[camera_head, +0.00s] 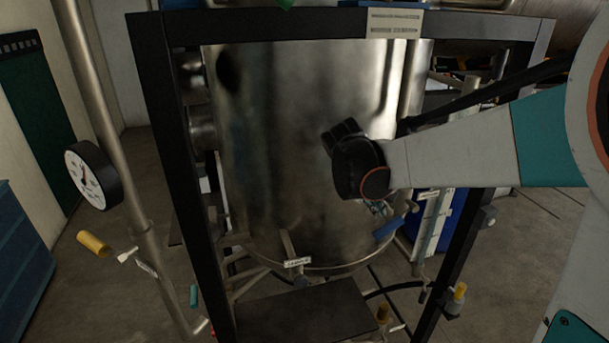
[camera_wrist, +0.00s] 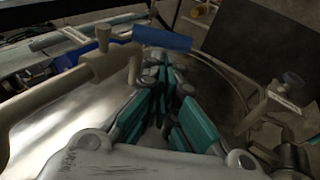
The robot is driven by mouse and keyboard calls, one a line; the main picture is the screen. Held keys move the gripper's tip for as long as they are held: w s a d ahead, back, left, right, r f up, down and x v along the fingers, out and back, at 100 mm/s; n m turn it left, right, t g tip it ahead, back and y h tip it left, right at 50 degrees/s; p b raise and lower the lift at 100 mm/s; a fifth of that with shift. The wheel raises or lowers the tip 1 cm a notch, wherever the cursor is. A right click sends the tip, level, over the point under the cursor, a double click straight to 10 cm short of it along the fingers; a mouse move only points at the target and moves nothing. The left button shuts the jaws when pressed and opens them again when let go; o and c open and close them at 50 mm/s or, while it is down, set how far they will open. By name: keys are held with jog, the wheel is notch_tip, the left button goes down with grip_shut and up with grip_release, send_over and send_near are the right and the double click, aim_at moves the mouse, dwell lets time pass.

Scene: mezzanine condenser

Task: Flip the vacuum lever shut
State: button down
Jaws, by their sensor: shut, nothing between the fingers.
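A blue-handled lever (camera_head: 388,229) sits at the lower right of the steel vessel, near a frame post. Its blue handle (camera_wrist: 162,38) also shows at the top of the wrist view, on a valve with pipework to its left. I cannot read a label that names it the vacuum lever. My gripper (camera_wrist: 163,82) is shut and empty. In the wrist view its teal fingers point toward the blue handle, with the tips just below it; I cannot tell if they touch. In the head view my gripper (camera_head: 378,208) is small and partly hidden below my dark wrist, just above the blue handle.
The steel vessel (camera_head: 290,130) stands inside a dark frame (camera_head: 182,180). A tagged valve (camera_head: 293,262) is at its lower front. A gauge (camera_head: 93,175) and a yellow-handled lever (camera_head: 94,243) are at left. Another yellow handle (camera_head: 460,291) is at lower right.

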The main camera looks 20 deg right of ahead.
aim_at(380, 228)
jog(key=x, duration=0.6)
jog(key=shift+d+f, duration=0.1)
jog(key=shift+f, duration=0.1)
jog(key=shift+f, duration=0.15)
jog(key=shift+f+h+b, duration=0.25)
jog(key=shift+h+b, duration=0.05)
jog(key=shift+b, duration=0.35)
